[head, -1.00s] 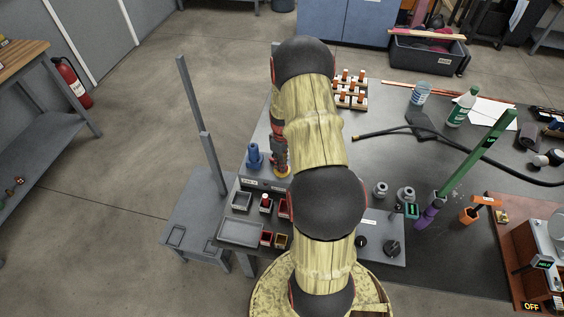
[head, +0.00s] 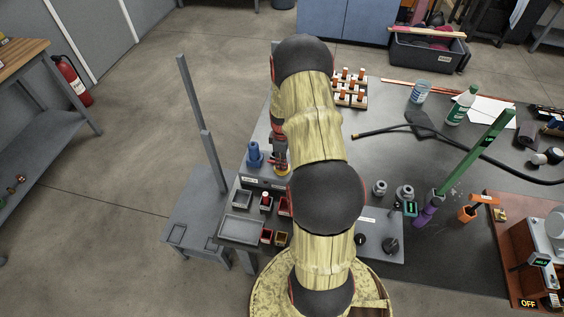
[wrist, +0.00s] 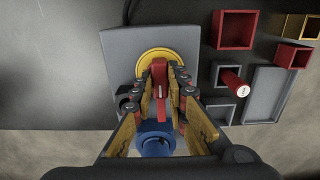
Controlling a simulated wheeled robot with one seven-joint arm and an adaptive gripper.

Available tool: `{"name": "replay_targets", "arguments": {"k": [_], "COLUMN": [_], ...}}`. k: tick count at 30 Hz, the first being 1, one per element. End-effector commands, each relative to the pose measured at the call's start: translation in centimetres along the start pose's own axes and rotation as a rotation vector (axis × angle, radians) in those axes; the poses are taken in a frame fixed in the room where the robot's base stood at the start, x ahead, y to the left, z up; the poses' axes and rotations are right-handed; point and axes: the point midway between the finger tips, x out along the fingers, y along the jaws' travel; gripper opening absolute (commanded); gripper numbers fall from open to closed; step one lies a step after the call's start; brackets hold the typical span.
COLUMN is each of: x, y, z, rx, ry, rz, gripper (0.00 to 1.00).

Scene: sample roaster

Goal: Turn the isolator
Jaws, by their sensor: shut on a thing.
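The isolator has a red handle (wrist: 160,75) on a round yellow plate (wrist: 158,57), fixed to a grey box (wrist: 119,50). In the wrist view the handle points down the picture, roughly upright in it. My gripper (wrist: 161,85) is shut on the red handle, with one finger on each side. In the head view the gripper (head: 281,160) is at the isolator's grey box (head: 262,183), and my arm hides much of both. The handle cannot be made out clearly there.
A blue object (head: 254,155) stands beside the isolator and shows below the handle in the wrist view (wrist: 155,141). Small red, yellow and grey bins (head: 242,199) lie close by. A rack of orange-topped pieces (head: 350,88) stands farther back. A grey post (head: 200,125) rises at left.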

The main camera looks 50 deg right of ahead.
Motion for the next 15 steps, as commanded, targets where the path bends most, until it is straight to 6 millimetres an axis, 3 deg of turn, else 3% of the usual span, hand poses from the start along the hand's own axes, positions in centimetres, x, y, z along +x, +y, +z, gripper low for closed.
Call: {"name": "replay_targets", "arguments": {"k": [4,5,15], "x": [-0.06,-0.06,-0.02], "y": [0.1,0.1,0.04], "z": [-0.03,-0.03,-0.01], "rx": [0.0,0.001,0.001], "ry": [0.001,0.001,0.0], "rz": [0.002,0.002,0.001], "gripper": [0.0,0.16,0.33]}}
